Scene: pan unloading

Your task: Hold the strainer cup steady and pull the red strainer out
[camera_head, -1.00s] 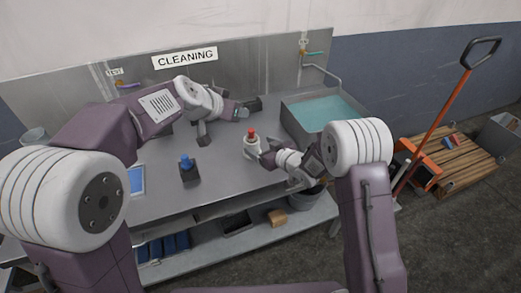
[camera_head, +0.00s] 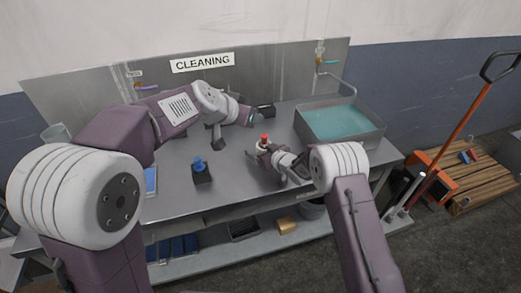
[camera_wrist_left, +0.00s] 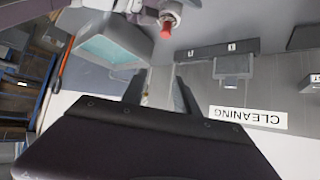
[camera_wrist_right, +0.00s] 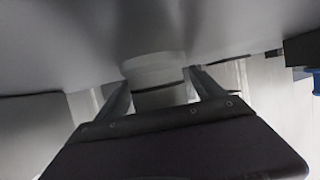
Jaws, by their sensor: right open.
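The red strainer (camera_head: 264,138) stands upright in the pale strainer cup (camera_head: 263,147) on the metal counter. The left wrist view shows the red strainer (camera_wrist_left: 167,29) near its top edge, with part of the cup (camera_wrist_left: 175,13) behind it. My right gripper (camera_wrist_right: 160,84) is open, with its fingers on either side of the pale cup (camera_wrist_right: 153,64); whether they touch it I cannot tell. My left gripper (camera_wrist_left: 158,88) is open and empty, its fingers apart. It is behind and to the left of the cup in the head view, clear of the strainer.
A water-filled sink (camera_head: 340,123) is to the right of the cup. A dark block with a blue knob (camera_head: 201,172) stands on the counter to the left. A dark box (camera_head: 264,111) lies near the back wall. Free counter lies between the blue-knobbed block and cup.

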